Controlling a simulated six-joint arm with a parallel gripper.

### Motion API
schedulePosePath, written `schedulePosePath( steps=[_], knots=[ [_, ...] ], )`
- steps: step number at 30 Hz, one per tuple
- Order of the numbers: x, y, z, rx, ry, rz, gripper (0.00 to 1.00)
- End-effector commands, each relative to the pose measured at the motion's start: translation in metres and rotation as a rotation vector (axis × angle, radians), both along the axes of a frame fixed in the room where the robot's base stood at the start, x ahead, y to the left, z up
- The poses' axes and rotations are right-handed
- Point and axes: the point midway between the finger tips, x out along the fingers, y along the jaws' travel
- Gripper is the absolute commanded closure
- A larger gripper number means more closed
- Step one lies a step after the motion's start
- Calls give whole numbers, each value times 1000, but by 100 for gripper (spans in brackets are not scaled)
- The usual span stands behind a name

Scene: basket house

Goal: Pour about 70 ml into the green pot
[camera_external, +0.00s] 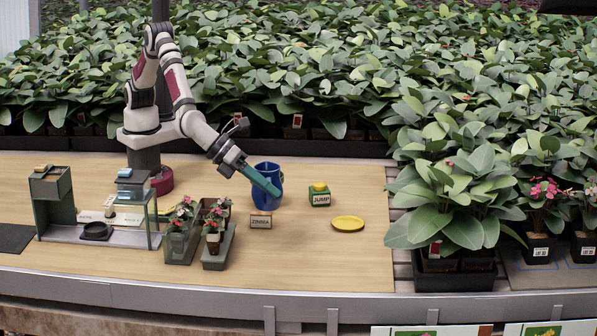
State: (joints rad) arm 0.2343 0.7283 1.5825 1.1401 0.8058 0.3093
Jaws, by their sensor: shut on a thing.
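A blue jug (268,173) stands upright on the wooden table, right of the middle of my arm's reach. My gripper (264,186) has teal fingers that lie across the jug's front and are shut on it. The jug's contents cannot be seen. Left of it are small potted plants with pink flowers: a greenish pot (178,243) stands in a grey-green tray, and a brown pot (213,244) stands in a second tray (219,260). Which of these is the green pot is hard to tell at this size.
A small sign (261,222) stands before the jug. A grey stand (55,215) with a black dish (96,231) is at the left. Dense plants border the table.

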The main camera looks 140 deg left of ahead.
Motion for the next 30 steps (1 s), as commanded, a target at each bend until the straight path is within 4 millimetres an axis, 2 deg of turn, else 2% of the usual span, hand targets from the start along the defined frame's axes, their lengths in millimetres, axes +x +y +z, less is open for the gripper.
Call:
schedulePosePath(
  steps=[5,9,15,18,21,24,30],
  knots=[
    [8,57,-3,2,0,193,100],
    [5,117,-8,4,2,399,100],
    [-21,204,-24,6,6,723,100],
    [-38,237,-33,6,6,861,100],
    [-54,262,-40,7,8,970,100],
    [-66,279,-46,7,8,1047,100],
    [-78,292,-51,7,8,1112,100]
  ],
)
